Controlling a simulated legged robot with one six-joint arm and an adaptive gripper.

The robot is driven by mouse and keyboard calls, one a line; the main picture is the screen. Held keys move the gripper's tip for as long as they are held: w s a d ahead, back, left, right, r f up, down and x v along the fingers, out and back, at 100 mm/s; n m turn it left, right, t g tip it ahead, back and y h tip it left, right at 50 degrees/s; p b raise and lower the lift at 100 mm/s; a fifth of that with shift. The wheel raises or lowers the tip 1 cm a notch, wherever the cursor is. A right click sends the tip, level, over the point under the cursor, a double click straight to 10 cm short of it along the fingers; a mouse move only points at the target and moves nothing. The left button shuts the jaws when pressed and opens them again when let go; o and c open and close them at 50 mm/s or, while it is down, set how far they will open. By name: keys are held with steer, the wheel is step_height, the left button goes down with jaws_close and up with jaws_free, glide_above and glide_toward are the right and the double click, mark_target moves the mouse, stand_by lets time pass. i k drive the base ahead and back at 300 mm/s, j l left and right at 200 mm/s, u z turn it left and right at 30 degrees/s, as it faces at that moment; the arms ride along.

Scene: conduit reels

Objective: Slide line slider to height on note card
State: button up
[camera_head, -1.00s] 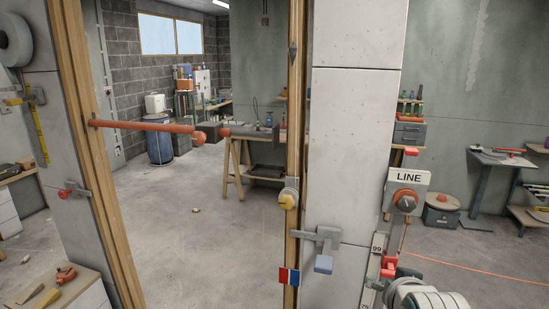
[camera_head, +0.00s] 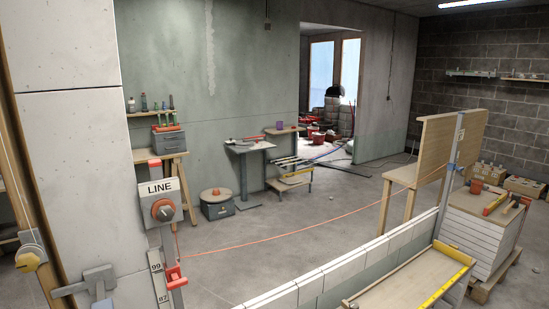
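A grey box labelled LINE (camera_head: 160,201) with a dark and red knob sits at the top of an upright scale (camera_head: 158,279) marked 99 and 87, on the left. A red slider (camera_head: 173,277) is on the rail beside these numbers, below the box. An orange line (camera_head: 290,235) runs from near the slider to the right across the room, toward a wooden panel. A small pale tag (camera_head: 460,135) shows at the blue upright by that panel; I cannot read it or tell whether it is the note card. My gripper is not in view.
A low block wall (camera_head: 330,277) runs across the front. A tray with a yellow ruler (camera_head: 443,285) is at the front right. A stack of white boards (camera_head: 480,232) with tools stands behind it. The floor (camera_head: 290,215) between wall and back shelves is mostly clear.

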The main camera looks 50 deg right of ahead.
mark_target(451, 166)
steer(key=z, duration=2.85)
steer(key=l+u, duration=0.1)
steer(key=l, duration=0.45)
steer(key=i+l+u, duration=0.1)
steer(key=l, duration=0.45)
steer(key=i+l+u, duration=0.1)
steer(key=i+l, duration=0.15)
steer(key=i+l+u, duration=0.1)
steer(key=i+l, duration=0.15)
steer(key=l, duration=0.15)
steer(key=i+l+u, duration=0.1)
steer(key=l, duration=0.25)
steer(key=i+l+u, duration=0.1)
steer(key=i+l, duration=0.2)
steer(key=i+l+u, duration=0.1)
steer(key=l, duration=0.35)
steer(key=i+l+u, duration=0.1)
steer(key=i+l, duration=0.2)
steer(key=i+l+u, duration=0.1)
steer(key=l, duration=0.4)
steer(key=i+l+u, duration=0.1)
steer(key=l, duration=0.3)
steer(key=l+u, duration=0.3)
steer(key=l, duration=0.85)
